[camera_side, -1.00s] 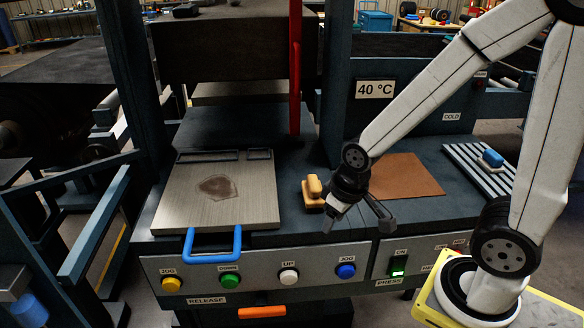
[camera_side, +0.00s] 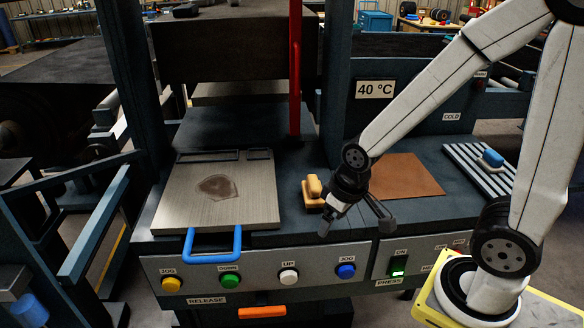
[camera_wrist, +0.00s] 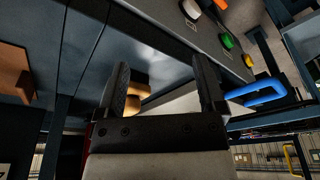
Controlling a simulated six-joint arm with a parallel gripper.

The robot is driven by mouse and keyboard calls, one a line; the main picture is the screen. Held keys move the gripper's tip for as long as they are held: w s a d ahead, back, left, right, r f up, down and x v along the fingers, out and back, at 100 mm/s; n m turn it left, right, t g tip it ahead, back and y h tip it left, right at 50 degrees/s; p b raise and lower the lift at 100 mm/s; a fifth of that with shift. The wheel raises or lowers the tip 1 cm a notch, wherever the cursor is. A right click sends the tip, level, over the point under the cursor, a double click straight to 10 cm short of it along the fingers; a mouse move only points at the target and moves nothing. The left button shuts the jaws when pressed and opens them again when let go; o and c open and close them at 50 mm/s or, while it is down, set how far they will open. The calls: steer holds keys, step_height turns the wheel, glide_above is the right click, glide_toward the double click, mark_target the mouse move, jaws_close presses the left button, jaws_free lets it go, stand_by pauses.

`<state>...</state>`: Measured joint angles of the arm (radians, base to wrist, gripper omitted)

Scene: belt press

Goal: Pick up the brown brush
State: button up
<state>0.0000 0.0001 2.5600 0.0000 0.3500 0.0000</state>
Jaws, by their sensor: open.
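The brown brush (camera_side: 314,189), a tan block with a rounded grip on top, stands on the dark bench just right of the metal plate. My gripper (camera_side: 352,226) is open and empty, in front of the brush and slightly to its right. Part of the brush is hidden behind my gripper in the side view. In the wrist view the brush (camera_wrist: 136,95) shows beside the inner side of the left finger, partly covered by it. My gripper (camera_wrist: 160,78) has its two fingers spread wide there. I cannot tell whether a finger touches the brush.
The metal plate (camera_side: 250,205) with a dark patch and a blue handle (camera_side: 213,257) lies left of the brush. A brown sheet (camera_side: 408,174) lies to the right, then a slotted rack with a blue-handled item (camera_side: 492,158). A red vertical bar (camera_side: 295,70) stands behind. Buttons (camera_side: 229,281) line the front panel.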

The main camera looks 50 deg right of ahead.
mark_target(315, 182)
steer(key=shift+w, duration=0.1)
steer(key=w+d+r+m+g, duration=0.1)
steer(key=w+d+m, duration=0.1)
steer(key=w, duration=0.1)
steer(key=w+d+r+m+g, duration=0.1)
steer(key=w+d+r+m, duration=0.1)
steer(key=w+m, duration=0.1)
steer(key=w+d+r+m+g+y, duration=0.1)
steer(key=w+d+m, duration=0.2)
steer(key=shift+w+r, duration=0.2)
steer(key=shift+w, duration=0.15)
steer(key=shift+w+d+r+m+g, duration=0.25)
steer(key=shift+d+m+g, duration=0.05)
steer(key=shift+m, duration=0.2)
steer(key=shift+s+a+f, duration=0.1)
steer(key=shift+a+f, duration=0.05)
steer(key=shift+f, duration=1.2)
steer(key=shift+a+f, duration=0.2)
steer(key=shift+f, duration=2.4)
steer(key=c, duration=1.3)
